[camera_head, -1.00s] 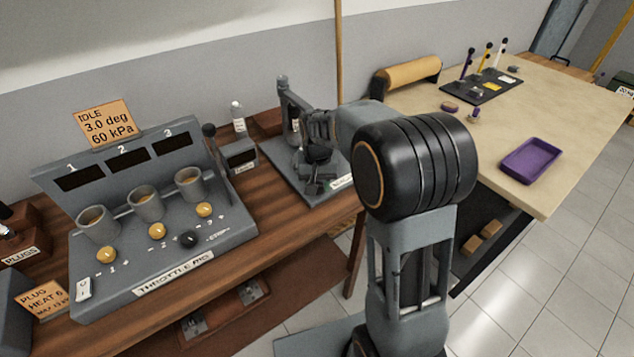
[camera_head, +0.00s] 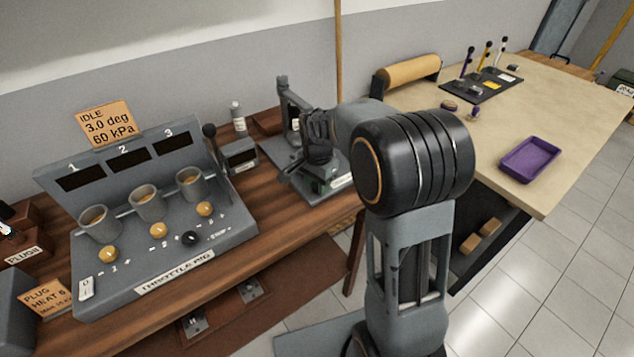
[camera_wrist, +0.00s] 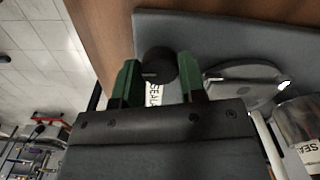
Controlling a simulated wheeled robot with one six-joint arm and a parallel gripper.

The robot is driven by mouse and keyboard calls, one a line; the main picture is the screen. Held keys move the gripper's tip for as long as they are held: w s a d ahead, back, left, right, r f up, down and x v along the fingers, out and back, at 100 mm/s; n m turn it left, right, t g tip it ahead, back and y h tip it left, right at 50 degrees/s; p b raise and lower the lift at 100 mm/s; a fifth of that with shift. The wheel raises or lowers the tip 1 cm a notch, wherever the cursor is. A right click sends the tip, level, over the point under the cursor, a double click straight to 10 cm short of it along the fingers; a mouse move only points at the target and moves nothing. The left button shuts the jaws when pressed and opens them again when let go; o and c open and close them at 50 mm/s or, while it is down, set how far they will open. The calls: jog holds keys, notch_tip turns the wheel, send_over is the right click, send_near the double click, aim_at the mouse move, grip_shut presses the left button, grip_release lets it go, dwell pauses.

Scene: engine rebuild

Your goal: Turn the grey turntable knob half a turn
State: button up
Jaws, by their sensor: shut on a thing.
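In the wrist view a dark round knob (camera_wrist: 157,64) with a pale mark on its top sits on a grey base plate (camera_wrist: 195,27). My gripper (camera_wrist: 158,76) has its green fingers on either side of this knob and is shut on it. A grey round turntable (camera_wrist: 238,90) lies just right of the knob. In the head view my gripper (camera_head: 322,187) is low over the front part of the grey fixture (camera_head: 272,158) on the wooden bench. The arm and gripper hide the knob there.
A white label (camera_wrist: 155,95) shows between the fingers. The throttle rig (camera_head: 160,240) stands left on the bench. A pale table with a purple tray (camera_head: 531,160) is at the right.

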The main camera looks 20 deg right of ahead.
jog(key=shift+m, duration=0.3)
dwell(0.4)
jog(key=o, duration=0.9)
notch_tip(320, 180, up, 14)
jog(key=shift+f, duration=0.1)
dwell(0.4)
